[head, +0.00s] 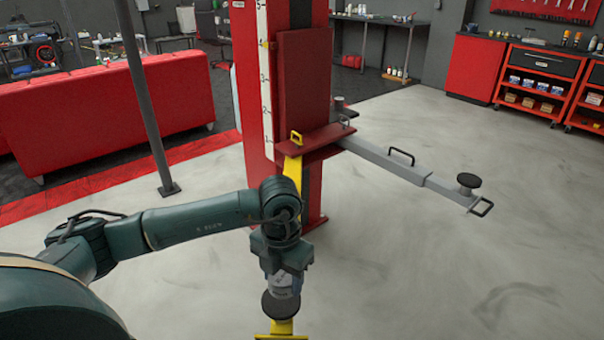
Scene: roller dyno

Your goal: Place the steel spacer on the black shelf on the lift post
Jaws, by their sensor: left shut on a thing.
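My left gripper (283,268) points down at the lower middle and is shut on a grey, silvery cylinder, which I take to be the steel spacer (284,283). The gripper hides its upper part. A round black pad (280,305) lies directly below the spacer, above the end of a yellow lift arm (282,328). I cannot tell whether spacer and pad touch. The red lift post (262,160) stands behind my gripper, with a red carriage (315,142) on it. My right gripper is not in view.
A grey lift arm (385,158) with a handle and a black pad (468,180) reaches right from the carriage. A thin grey pole (146,100) stands left of the post. A long red cabinet (110,105) is behind it. The floor at right is clear.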

